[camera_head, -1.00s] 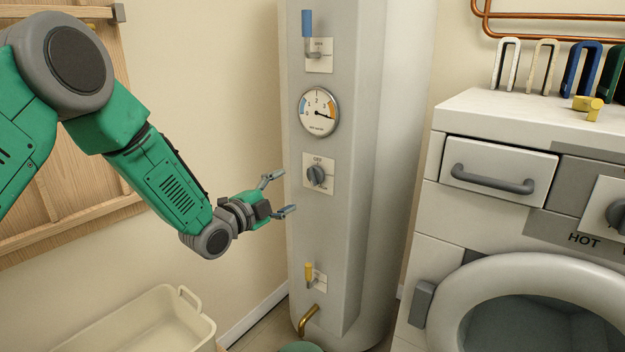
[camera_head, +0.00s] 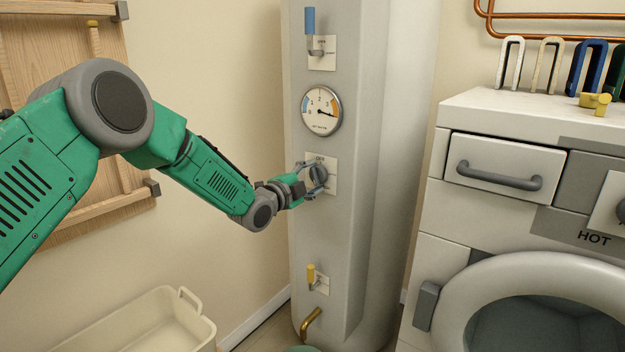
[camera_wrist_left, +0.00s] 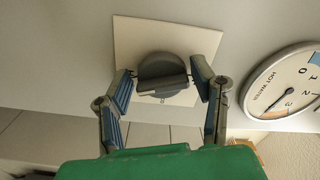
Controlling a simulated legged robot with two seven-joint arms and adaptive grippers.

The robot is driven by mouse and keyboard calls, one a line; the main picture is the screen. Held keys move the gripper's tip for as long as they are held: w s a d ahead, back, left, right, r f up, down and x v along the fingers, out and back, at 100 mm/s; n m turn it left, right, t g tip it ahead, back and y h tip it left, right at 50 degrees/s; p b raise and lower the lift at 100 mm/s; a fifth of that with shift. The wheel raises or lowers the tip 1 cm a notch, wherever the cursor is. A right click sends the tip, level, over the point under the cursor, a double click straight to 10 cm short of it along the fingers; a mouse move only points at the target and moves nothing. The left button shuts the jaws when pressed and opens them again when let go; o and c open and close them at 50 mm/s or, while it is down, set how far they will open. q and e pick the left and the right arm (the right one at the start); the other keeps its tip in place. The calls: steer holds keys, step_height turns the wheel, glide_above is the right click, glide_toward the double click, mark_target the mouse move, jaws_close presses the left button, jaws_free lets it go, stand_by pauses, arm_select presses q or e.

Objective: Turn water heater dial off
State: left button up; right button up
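The water heater (camera_head: 300,235) is a tall grey cylinder with a flat front panel. Its dial (camera_head: 319,175) is a dark grey knob on a white square plate below the gauge. The dial also shows in the left wrist view (camera_wrist_left: 162,72), with its raised grip bar across it. My left gripper (camera_head: 308,178) is at the dial, fingers spread. The plate's lettering is mostly hidden or too small to read. My right gripper is not in view.
A round gauge (camera_head: 321,111) and a blue-handled lever (camera_head: 310,22) are above the dial. A yellow-handled valve (camera_head: 311,274) and a brass spout (camera_head: 311,322) are below. A white washer (camera_head: 440,210) stands right, a cream basket (camera_head: 150,325) lower left.

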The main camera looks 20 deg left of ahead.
arm_select(q)
steer(key=c, duration=0.6)
steer(key=shift+o, duration=0.2)
